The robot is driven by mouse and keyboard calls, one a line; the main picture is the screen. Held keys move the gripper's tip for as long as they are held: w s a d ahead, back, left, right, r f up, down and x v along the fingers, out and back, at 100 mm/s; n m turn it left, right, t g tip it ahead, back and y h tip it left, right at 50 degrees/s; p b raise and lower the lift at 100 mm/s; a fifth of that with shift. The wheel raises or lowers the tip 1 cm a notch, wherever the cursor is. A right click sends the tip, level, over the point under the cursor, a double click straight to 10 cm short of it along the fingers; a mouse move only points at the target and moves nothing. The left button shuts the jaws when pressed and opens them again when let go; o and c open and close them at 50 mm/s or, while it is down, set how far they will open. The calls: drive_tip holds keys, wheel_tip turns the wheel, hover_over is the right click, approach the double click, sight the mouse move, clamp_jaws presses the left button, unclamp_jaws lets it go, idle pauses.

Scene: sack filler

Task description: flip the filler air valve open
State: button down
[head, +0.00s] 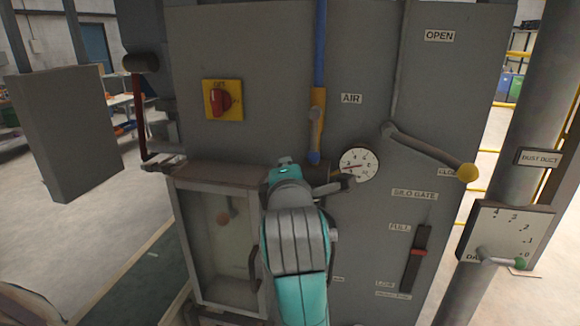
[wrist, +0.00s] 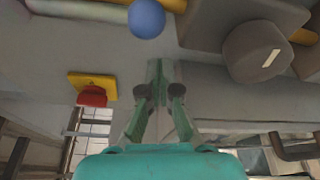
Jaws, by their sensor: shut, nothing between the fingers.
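The air valve is on the grey panel under the AIR label (head: 351,99), at the foot of a blue pipe (head: 320,45). Its handle (head: 316,125) hangs down along the pipe line and ends in a blue knob (head: 314,157). In the wrist view the blue knob (wrist: 147,18) is at the top, beyond my fingertips and apart from them. My gripper (wrist: 160,92) is shut and empty. In the head view my teal and grey wrist is below the knob and mostly hides the gripper.
A round gauge (head: 358,163) sits right of the valve. A yellow plate with a red switch (head: 222,100) is to the left. A long lever with a yellow knob (head: 467,172) and a red slider (head: 421,252) are further right. A boxed window (head: 219,235) stands lower left.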

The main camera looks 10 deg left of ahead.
drive_tip(key=v, duration=0.9)
drive_tip(key=shift+s+a, duration=0.3)
drive_tip(key=shift+s, duration=0.2)
drive_tip(key=s+d+f+m, duration=0.2)
drive_tip(key=d+f, duration=0.2)
drive_tip(key=f, duration=0.5)
drive_tip(key=s+d+f+m+h, duration=0.1)
drive_tip(key=d+f+m, duration=0.3)
drive_tip(key=f, duration=0.5)
drive_tip(key=s+d+f+m, duration=0.1)
drive_tip(key=s+d+f, duration=0.1)
drive_tip(key=d+f, duration=0.5)
drive_tip(key=s+d+f+m+g+h, duration=0.1)
drive_tip(key=s+d+f+m, duration=0.45)
drive_tip(key=s+f, duration=0.65)
drive_tip(key=s+d+m+h, duration=0.1)
drive_tip(key=s+d+m, duration=0.1)
drive_tip(key=s, duration=0.6)
drive_tip(key=s+d+m+h, duration=0.1)
drive_tip(key=s+d+m, duration=0.2)
drive_tip(key=s+m, duration=0.2)
drive_tip(key=s+d+f+m, duration=0.1)
drive_tip(key=s+d+m, duration=0.2)
drive_tip(key=s, duration=0.8)
drive_tip(key=shift+d+m+g+h, duration=0.2)
drive_tip(key=shift+m+g+h, duration=0.2)
drive_tip(key=shift+m, duration=0.25)
drive_tip(key=shift+f, duration=0.15)
